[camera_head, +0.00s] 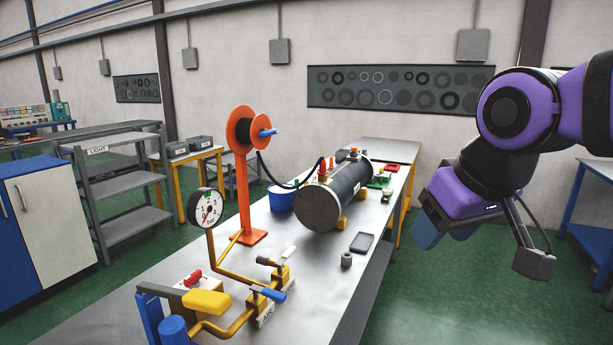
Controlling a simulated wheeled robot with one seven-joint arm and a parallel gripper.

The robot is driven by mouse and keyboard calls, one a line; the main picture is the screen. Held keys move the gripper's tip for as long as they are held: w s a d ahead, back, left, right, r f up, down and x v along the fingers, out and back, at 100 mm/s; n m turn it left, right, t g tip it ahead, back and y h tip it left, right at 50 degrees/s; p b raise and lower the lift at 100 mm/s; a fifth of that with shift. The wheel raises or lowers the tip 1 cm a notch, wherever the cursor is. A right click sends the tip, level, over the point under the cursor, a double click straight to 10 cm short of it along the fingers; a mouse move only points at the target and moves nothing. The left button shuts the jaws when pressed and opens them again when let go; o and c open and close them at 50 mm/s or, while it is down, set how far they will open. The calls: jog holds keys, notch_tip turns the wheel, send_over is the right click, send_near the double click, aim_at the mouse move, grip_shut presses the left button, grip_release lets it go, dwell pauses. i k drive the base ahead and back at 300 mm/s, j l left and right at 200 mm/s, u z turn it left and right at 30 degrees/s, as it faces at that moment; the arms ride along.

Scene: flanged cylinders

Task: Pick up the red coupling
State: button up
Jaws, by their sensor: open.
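Small red fittings (322,173) stand upright on top of a large grey flanged cylinder (343,191) lying on the metal table. A black hose curves to the cylinder close by them. I cannot tell which red piece is the coupling, as they are small in this view. My gripper (480,248) hangs at the right, beyond the table's right edge, well apart from the cylinder. Its jaws are open, and I see nothing held between them.
An orange reel stand (245,190), a pressure gauge (205,207) and yellow pipework with valves (215,302) occupy the table's left and front. A grey ring (346,260) and small dark tray (362,242) lie before the cylinder. Green and red trays (392,168) sit behind.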

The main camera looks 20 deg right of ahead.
aim_at(323, 165)
jog(key=k+z, duration=0.3)
jog(key=k+l+z, duration=0.15)
jog(key=k+z, duration=0.15)
jog(key=i+l+z, duration=0.1)
jog(key=i+z, duration=0.25)
jog(key=z, duration=0.15)
jog(key=i+j+z, duration=0.1)
jog(key=i+z, duration=0.4)
jog(key=i+j, duration=0.15)
jog(key=i, duration=0.4)
jog(key=i+j, duration=0.1)
jog(key=i, duration=0.5)
jog(key=i+j, duration=0.15)
jog(key=i, duration=2.2)
jog(key=i+u, duration=0.1)
jog(key=u, duration=0.3)
jog(key=i+u, duration=0.1)
jog(key=u, duration=0.3)
jog(key=i+u, duration=0.1)
jog(key=u, duration=0.3)
jog(key=l+u, duration=0.15)
jog(key=u, duration=2.15)
jog(key=i+l, duration=0.05)
